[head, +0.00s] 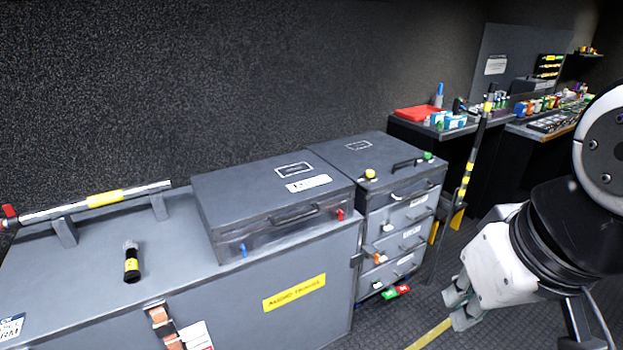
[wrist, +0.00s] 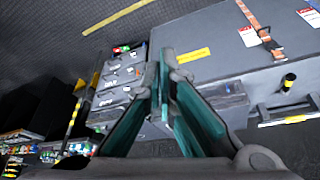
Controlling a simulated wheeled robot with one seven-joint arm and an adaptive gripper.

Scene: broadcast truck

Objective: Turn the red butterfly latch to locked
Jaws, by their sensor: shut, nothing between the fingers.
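The red butterfly latch (head: 340,214) is a small red piece at the right end of the front face of a dark grey flat case (head: 240,190). It is too small to tell which way its wings point. A blue latch (head: 243,250) sits on the left of the same face, with a dark handle (head: 295,215) between them. The case lies closed on a large grey trunk (head: 235,300). My gripper (head: 458,308) is right of the case, apart from it, over the floor. In the wrist view its teal-lined fingers (wrist: 163,58) are together and empty. I cannot make out the red latch there.
A grey drawer unit (head: 405,215) with coloured knobs stands right of the case, close to my gripper. A black and yellow striped pole (head: 468,170) stands beyond it. A black tube (head: 131,263) and a raised bar (head: 105,198) are on the trunk.

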